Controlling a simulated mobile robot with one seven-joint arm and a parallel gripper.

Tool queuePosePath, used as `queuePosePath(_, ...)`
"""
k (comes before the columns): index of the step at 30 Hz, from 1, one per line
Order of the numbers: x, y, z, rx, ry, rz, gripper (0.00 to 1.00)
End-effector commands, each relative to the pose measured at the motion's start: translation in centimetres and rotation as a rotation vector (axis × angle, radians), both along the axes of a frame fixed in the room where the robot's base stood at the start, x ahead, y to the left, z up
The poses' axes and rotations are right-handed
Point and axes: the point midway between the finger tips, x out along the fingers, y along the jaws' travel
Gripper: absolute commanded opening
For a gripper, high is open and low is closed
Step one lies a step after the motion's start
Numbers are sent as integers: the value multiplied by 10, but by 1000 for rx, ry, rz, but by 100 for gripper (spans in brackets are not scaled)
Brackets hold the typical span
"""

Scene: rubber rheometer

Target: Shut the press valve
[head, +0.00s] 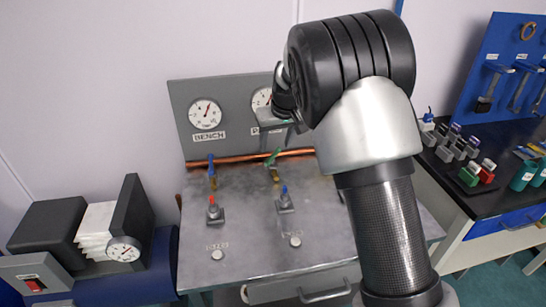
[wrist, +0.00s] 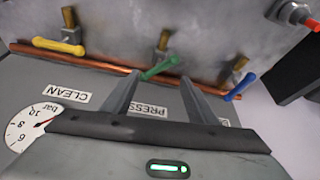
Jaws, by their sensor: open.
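The press valve has a green lever (wrist: 160,68) on a brass stem (wrist: 163,40) at the copper pipe. It lies at a slant to the pipe in the wrist view, above the PRESS label (wrist: 147,110). In the head view the green lever (head: 272,158) stands at the back of the metal bench. My gripper (wrist: 160,80) is open and empty, its two fingers pointing at the green lever from either side. The lever shows between and just beyond the fingertips; I cannot tell whether they touch it. In the head view my arm hides part of the gripper.
A blue lever (wrist: 240,86) and a yellow lever (wrist: 58,47) sit on either side along the copper pipe (wrist: 110,60). The gauge panel (head: 190,130) stands close behind. Red and blue knobs (head: 214,211) (head: 284,201) rise from the bench top (head: 250,225).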

Motion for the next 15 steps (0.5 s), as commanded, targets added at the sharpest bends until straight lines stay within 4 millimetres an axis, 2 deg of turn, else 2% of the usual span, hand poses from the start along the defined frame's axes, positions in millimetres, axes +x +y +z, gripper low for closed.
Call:
queuePosePath(1,4,1,-13,-2,1,1,53)
queuePosePath(6,16,6,-44,-2,1,0,53)
queuePosePath(12,26,10,-68,-1,1,-1,53)
queuePosePath(15,28,11,-73,1,-1,-2,53)
